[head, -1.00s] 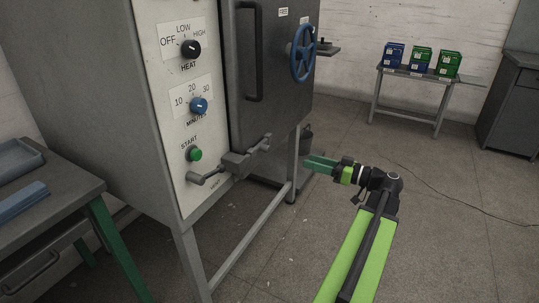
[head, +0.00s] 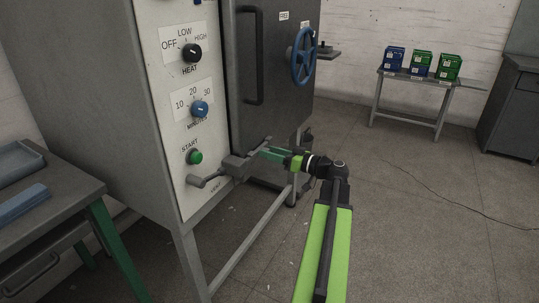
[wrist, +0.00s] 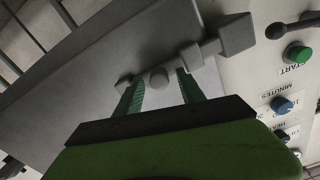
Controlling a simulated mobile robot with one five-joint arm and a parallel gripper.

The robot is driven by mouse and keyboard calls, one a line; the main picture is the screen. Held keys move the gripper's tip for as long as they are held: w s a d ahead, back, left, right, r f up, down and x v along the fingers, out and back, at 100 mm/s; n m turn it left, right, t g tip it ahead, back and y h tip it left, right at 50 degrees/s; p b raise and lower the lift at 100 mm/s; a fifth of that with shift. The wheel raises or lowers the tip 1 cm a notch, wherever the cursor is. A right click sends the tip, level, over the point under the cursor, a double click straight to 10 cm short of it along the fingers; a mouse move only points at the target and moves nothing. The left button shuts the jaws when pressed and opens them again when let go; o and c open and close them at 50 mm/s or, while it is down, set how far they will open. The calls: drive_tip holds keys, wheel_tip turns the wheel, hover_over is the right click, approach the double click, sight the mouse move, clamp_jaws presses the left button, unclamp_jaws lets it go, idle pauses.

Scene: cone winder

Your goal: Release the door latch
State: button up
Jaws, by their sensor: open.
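The door latch (head: 237,166) is a grey block with a bar, low on the front edge of the dark door (head: 275,70). In the wrist view the latch block (wrist: 236,34) is at the upper right, and its bar runs left to a round knob (wrist: 158,78). My gripper (head: 270,152) is at the latch's right end in the head view, its green fingers partly hiding the bar. In the wrist view the fingers are apart, one on each side of the knob. I cannot tell whether they touch it.
The control panel has a green start button (head: 195,157) and a grey lever (head: 205,180) left of the latch. A blue handwheel (head: 303,56) is on the door. A bench (head: 60,190) stands at the left. Open floor lies right of my arm.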

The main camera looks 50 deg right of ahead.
drive_tip(key=shift+c, duration=0.5)
clamp_jaws()
idle(0.8)
